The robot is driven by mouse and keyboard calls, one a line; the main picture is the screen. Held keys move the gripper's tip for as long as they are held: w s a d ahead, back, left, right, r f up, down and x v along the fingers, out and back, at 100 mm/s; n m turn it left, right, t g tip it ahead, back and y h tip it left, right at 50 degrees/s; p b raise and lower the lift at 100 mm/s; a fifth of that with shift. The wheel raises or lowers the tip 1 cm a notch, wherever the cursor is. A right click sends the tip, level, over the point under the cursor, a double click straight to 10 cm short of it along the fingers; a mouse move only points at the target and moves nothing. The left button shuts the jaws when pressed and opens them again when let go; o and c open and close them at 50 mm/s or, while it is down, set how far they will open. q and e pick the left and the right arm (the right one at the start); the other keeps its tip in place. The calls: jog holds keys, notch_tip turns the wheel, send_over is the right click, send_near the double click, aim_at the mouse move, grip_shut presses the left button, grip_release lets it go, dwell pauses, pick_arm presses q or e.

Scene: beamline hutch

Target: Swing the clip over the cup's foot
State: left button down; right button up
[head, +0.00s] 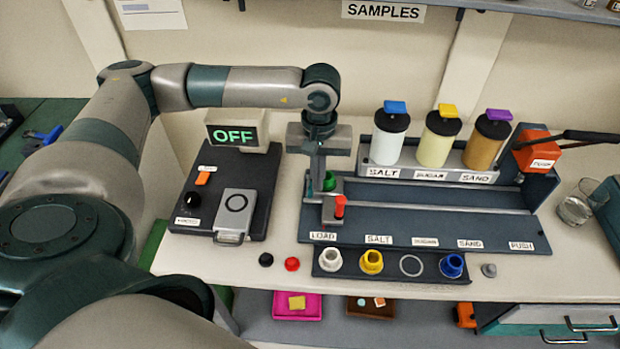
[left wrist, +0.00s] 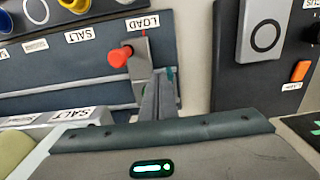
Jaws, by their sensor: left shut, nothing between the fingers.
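The clip is a grey metal piece with a red knob (head: 339,205) at the LOAD end of the dark rail. In the left wrist view the grey clip (left wrist: 139,62) and its red knob stand just left of my fingertips. The green cup (head: 330,181) is at the LOAD place, largely hidden behind my gripper; only a small green patch (left wrist: 170,73) shows in the left wrist view. My left gripper (head: 317,192) points down, shut and empty, beside the cup and clip. I cannot tell whether the fingers touch the clip. My right gripper is out of view.
SALT, SUGAR and SAND dispensers (head: 438,138) stand behind the rail. An orange PUSH block (head: 537,150) is at its right end. A box with an OFF display (head: 235,134) stands left. A front rack (head: 391,265) holds coloured cups. A glass (head: 575,208) stands at right.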

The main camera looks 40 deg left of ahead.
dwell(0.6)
pick_arm(q)
jog(key=shift+f+b, duration=0.25)
jog(key=shift+b, duration=0.05)
jog(key=shift+b, duration=0.4)
jog(key=shift+s+a, duration=0.15)
jog(key=shift+s, duration=0.05)
dwell(0.4)
jog(key=shift+s+a+b, duration=0.3)
jog(key=shift+a+b, duration=0.05)
jog(key=shift+b, duration=0.15)
